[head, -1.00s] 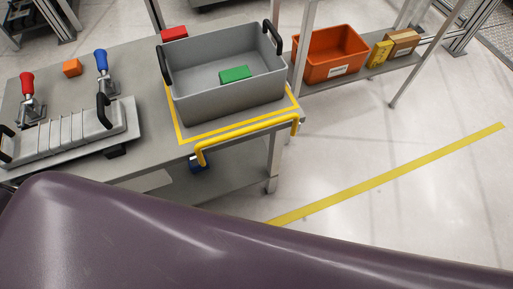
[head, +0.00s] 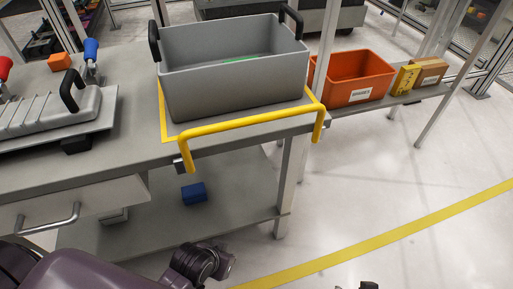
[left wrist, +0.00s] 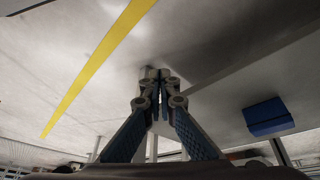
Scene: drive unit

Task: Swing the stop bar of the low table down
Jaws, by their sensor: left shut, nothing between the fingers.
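The yellow stop bar (head: 250,123) runs along the front edge of the low table (head: 130,150). It stands up, its cross-piece above the tabletop edge and its two bent ends reaching down to the edge. My left gripper shows in the left wrist view (left wrist: 157,76), with its fingers together and nothing between them. In the head view the dark end of my left arm is low in the picture, below and in front of the table, apart from the bar; its fingertips are not clear there. My right gripper cannot be made out.
A grey bin (head: 235,80) with black handles stands behind the bar. A blue block (head: 194,193) lies on the lower shelf, also in the left wrist view (left wrist: 268,117). An orange bin (head: 352,80) is at right. The floor at right is open.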

